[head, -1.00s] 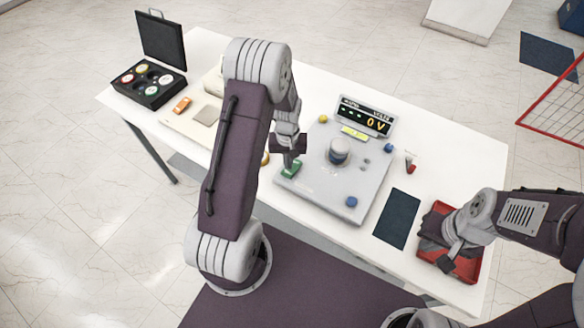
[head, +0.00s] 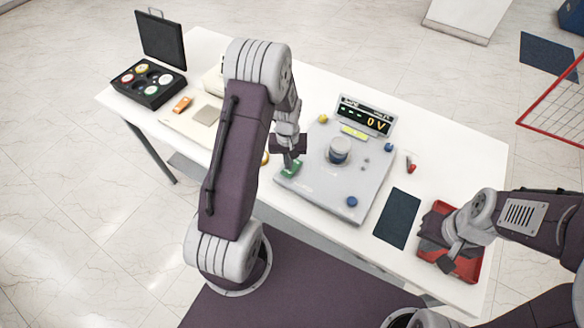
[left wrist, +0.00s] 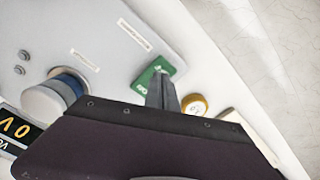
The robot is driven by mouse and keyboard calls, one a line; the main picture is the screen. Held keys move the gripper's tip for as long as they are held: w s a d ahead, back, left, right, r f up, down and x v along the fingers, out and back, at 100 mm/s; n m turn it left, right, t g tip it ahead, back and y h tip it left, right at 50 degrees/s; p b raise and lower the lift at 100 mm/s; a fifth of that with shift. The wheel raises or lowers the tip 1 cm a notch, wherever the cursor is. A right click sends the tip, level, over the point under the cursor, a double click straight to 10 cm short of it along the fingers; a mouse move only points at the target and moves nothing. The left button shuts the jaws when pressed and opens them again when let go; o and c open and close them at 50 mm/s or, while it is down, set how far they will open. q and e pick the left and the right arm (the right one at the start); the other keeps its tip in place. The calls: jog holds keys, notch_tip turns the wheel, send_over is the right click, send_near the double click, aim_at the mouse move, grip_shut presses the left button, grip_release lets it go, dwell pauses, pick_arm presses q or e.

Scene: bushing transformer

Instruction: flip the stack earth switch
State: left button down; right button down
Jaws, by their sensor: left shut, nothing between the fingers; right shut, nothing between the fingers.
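The green switch (head: 291,169) sits at the near left corner of the grey test panel (head: 322,187). It also shows in the left wrist view as a green rocker (left wrist: 152,76) with white lettering, partly covered by my fingers. My left gripper (head: 288,160) is shut and empty, its tips at the green switch; I cannot tell whether they touch it. In the left wrist view the shut fingers (left wrist: 162,92) overlap the switch's edge. My right gripper (head: 452,250) is shut and empty over the red tray (head: 466,271) at the right.
The panel carries a round grey post (head: 340,151), a display reading 0 V (head: 367,116), and yellow and blue terminals. A dark mat (head: 398,218) lies right of it. A black case (head: 149,83) with coloured discs stands far left. A red-handled tool (head: 411,168) lies behind the mat.

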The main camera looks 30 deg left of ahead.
pick_arm(q)
jog(key=shift+f+b, duration=0.95)
jog(key=shift+f, duration=0.4)
dwell(0.4)
notch_tip(320, 180, up, 7)
jog(key=p, duration=0.6)
jog(key=shift+r, duration=0.1)
dwell(0.3)
